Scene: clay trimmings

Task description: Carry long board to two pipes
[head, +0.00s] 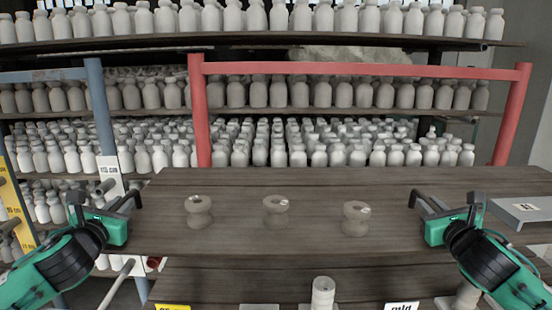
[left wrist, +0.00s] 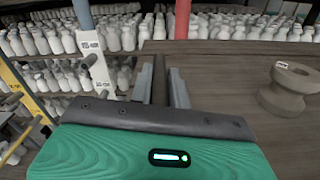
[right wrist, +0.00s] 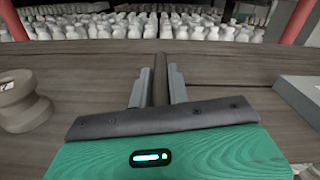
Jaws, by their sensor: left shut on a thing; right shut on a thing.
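The long board (head: 238,220) lies level across the middle of the head view, with three grey clay spools upright on it: left (head: 199,212), middle (head: 275,211) and right (head: 355,218). Its outline blends into similar wood behind. My left gripper (head: 132,199) is at its left end and my right gripper (head: 420,199) at its right. In the left wrist view, the fingers (left wrist: 161,82) close on a narrow dark wooden piece; the right wrist view (right wrist: 159,84) shows the same. How these pieces join the board is unclear. A grey pipe stub (head: 106,187) juts from the left post, another pipe (head: 120,283) below it.
Racks of white bottles (head: 290,140) fill the background behind a red frame (head: 360,71). A blue post (head: 103,120) and a yellow ladder-like upright (head: 15,215) stand at left. A grey slab (head: 522,210) lies at right. A small cylinder (head: 322,292) stands at the lower front.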

